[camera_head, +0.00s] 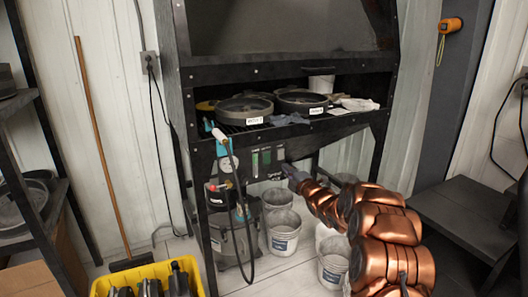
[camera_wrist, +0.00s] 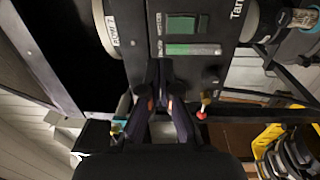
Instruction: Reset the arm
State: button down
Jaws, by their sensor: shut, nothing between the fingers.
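My copper-coloured arm reaches in from the lower right of the head view. My gripper (camera_head: 288,170) points at the dark control panel (camera_head: 262,157) on the front of the black blasting cabinet. In the wrist view my gripper (camera_wrist: 160,68) has its two dark fingers together, with nothing between them. The tips lie just below the panel's green displays (camera_wrist: 190,48) in the picture. I cannot tell whether they touch the panel.
Labelled round pans (camera_head: 244,109) sit on the cabinet's shelf. Several white buckets (camera_head: 283,231) and a hose stand below it. A yellow crate (camera_head: 130,272) is at lower left, and a dark bench (camera_head: 465,205) at right. Some floor in front is clear.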

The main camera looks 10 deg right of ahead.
jog(key=s+f+m+g+h, duration=0.15)
jog(key=s+m+g, duration=0.55)
jog(key=s, duration=1.6)
jog(key=s+m+g+h, duration=0.3)
jog(key=s+m+g, duration=0.4)
jog(key=s, duration=1.6)
jog(key=s+f+m+g+h, duration=0.15)
jog(key=s+m+g, duration=0.55)
jog(key=s, duration=1.6)
notch_tip(320, 180, up, 15)
jog(key=a+m+t+p, duration=0.1)
jog(key=p, duration=1.2)
jog(key=shift+r+t+p, duration=0.15)
jog(key=shift+t+p, duration=0.15)
